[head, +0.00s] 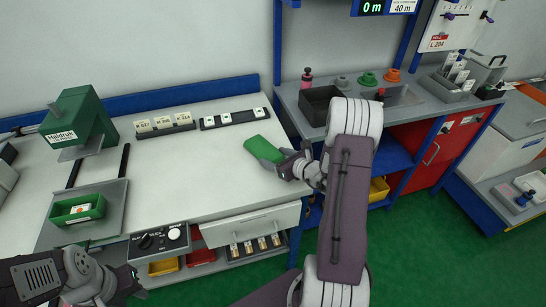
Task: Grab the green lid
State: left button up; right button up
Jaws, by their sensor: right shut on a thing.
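The green lid (263,149) is a flat green rectangular piece over the right part of the white worktop. My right gripper (281,159) is shut on its near right edge. The lid looks slightly tilted; whether it touches the worktop I cannot tell. My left gripper (132,281) is low at the bottom left, in front of the worktop and apart from the lid. Its fingers are too small and dark to tell open from shut. An open green box (94,212) with a small white and orange item inside stands on a grey plate at the left.
A green press-like machine (77,120) stands at the back left. Black holders with white labelled blocks (165,125) line the worktop's back. A grey bench (405,112) with a black bin (318,104) and coloured round pieces is at the right. The worktop's middle is clear.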

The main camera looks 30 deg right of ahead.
notch_tip(320, 180, up, 3)
jog(key=shift+r, duration=0.1)
jog(key=a+r+b+v, duration=0.1)
jog(key=a+b+v, duration=0.1)
jog(key=v, duration=1.1)
jog(key=shift+r+b, duration=0.45)
jog(key=shift+b, duration=0.1)
